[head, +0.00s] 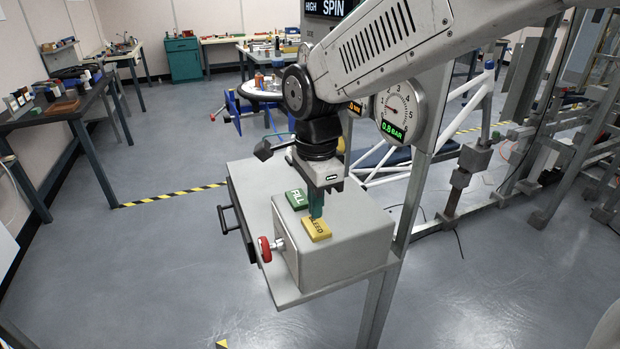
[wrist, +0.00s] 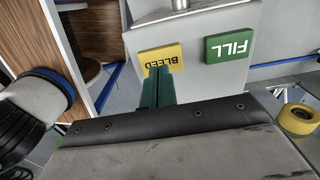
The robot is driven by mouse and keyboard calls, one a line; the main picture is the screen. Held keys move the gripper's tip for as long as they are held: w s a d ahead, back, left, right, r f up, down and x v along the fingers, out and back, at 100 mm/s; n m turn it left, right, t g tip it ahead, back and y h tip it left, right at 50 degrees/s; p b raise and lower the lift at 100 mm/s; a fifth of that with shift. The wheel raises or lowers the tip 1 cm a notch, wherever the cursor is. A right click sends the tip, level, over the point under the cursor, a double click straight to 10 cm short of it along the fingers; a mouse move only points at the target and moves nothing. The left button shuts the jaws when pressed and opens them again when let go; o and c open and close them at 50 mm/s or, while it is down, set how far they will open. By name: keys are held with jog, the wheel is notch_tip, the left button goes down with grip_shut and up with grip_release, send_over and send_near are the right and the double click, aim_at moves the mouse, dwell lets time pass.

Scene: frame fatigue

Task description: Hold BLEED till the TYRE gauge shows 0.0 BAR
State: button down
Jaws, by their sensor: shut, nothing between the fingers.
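The yellow BLEED button (head: 317,230) sits on top of a grey control box. It also shows in the wrist view (wrist: 158,57). My gripper (head: 316,212) points down with its green fingers shut and empty, the tips at the BLEED button. In the wrist view the closed fingertips (wrist: 165,70) overlap the lower edge of the button; I cannot tell how far it is pressed. The green FILL button (head: 297,199) is beside it, clear of the fingers. The round gauge (head: 398,109) on the post reads 0.8 BAR in green digits.
A metal post rises at the right. Open floor lies in front and to the left.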

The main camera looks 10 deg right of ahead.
aim_at(316, 227)
jog(key=shift+f, duration=1.2)
jog(key=shift+s+f, duration=0.1)
jog(key=shift+f, duration=0.55)
jog(key=shift+s+f, duration=0.1)
jog(key=shift+f, duration=0.25)
dwell(0.8)
dwell(1.1)
